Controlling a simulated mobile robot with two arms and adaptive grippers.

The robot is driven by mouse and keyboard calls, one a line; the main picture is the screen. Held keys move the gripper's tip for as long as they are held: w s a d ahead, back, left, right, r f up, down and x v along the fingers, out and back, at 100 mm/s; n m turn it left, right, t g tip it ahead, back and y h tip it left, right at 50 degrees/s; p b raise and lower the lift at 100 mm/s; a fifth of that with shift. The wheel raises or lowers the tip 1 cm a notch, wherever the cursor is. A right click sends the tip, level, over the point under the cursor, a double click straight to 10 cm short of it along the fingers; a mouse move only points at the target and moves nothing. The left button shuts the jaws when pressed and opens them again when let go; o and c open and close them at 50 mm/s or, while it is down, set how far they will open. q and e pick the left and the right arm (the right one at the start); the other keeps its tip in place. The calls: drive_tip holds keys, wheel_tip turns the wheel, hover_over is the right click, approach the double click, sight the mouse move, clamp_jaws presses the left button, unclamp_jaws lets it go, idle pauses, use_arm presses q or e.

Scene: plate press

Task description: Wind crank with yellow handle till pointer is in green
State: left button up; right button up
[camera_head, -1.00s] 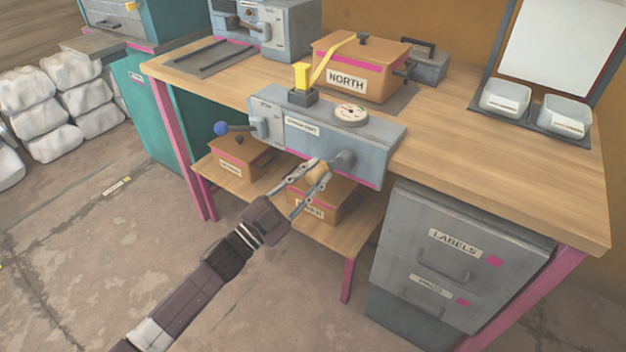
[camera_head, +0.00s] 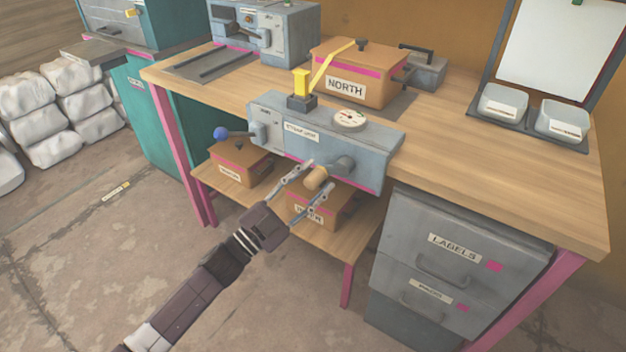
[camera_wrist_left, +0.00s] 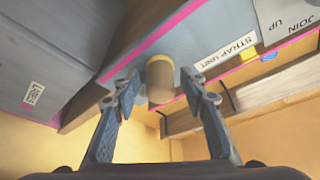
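The grey strap unit (camera_head: 290,140) is mounted at the bench's front edge. A crank (camera_head: 343,163) sticks out of its front, with a tan-yellow cylindrical handle (camera_head: 316,179). The handle also shows in the left wrist view (camera_wrist_left: 160,82), end on. My left gripper (camera_head: 320,175) is open, with one finger on each side of the handle and a gap showing beside it. Its fingers also show in the left wrist view (camera_wrist_left: 159,76). A round dial (camera_head: 350,119) lies on top of the unit; its pointer is too small to read. My right gripper is not in view.
The NORTH box (camera_head: 372,70) sits behind. Boxes (camera_head: 240,163) rest on the shelf below. A drawer cabinet (camera_head: 450,265) stands right of the crank.

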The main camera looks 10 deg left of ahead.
use_arm(q)
drive_tip(key=v, duration=1.2)
drive_tip(key=shift+a, duration=0.1)
